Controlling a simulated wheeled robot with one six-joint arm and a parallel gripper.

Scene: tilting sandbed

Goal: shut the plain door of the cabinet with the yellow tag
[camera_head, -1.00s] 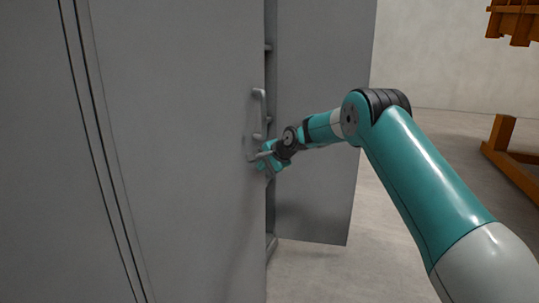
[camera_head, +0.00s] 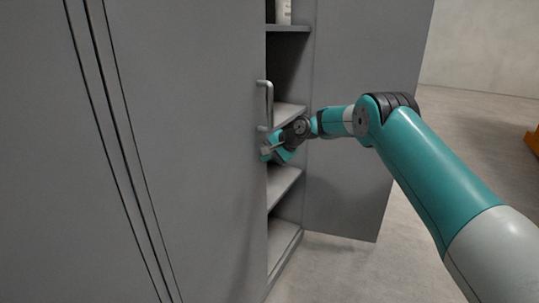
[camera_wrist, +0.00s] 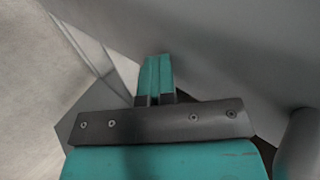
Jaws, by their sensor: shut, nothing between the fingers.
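A grey cabinet fills the left and middle of the head view. Its near door (camera_head: 190,150) carries a bar handle (camera_head: 268,103) by its free edge. A second, plain grey door (camera_head: 350,120) stands swung open on the right; no handle shows on it. My gripper (camera_head: 267,151) is at the near door's edge, just below the handle. In the wrist view my shut, empty fingers (camera_wrist: 158,68) point at a grey surface, and I cannot tell whether they touch it. No yellow tag is in view.
Shelves (camera_head: 284,182) show inside the cabinet between the doors, with a white container (camera_head: 283,11) on the upper one. Concrete floor (camera_head: 345,262) lies open to the right. An orange structure (camera_head: 533,140) is at the far right edge.

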